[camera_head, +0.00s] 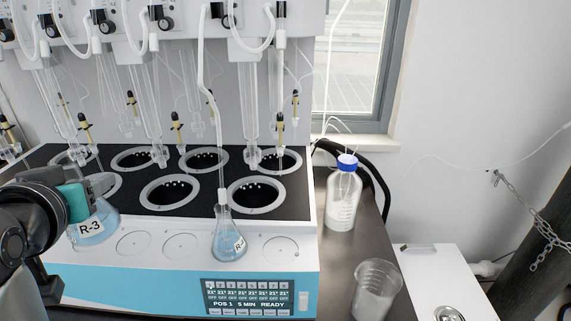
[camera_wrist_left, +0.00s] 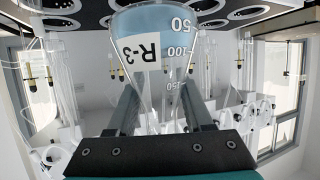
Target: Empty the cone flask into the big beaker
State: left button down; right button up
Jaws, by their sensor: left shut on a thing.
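The cone flask labelled R-3 (camera_head: 92,230) holds light blue liquid and is at the left of the distiller in the head view. My left gripper (camera_head: 75,200) is shut on it, and the arm hides part of it. In the left wrist view the flask (camera_wrist_left: 155,50) sits between the fingers of my left gripper (camera_wrist_left: 160,110), with its label and volume marks showing. The big beaker (camera_head: 375,290) is clear and stands on the dark bench at the lower right, right of the distiller. My right gripper is not in view.
The distiller (camera_head: 170,285) has several round heating wells and hanging glass tubes above. A second flask with blue liquid (camera_head: 229,240) stands on its front ledge with a tube in its neck. A blue-capped bottle (camera_head: 342,195) stands behind the beaker. A window is behind.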

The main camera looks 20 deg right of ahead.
aim_at(378, 283)
jog(key=z, duration=1.1)
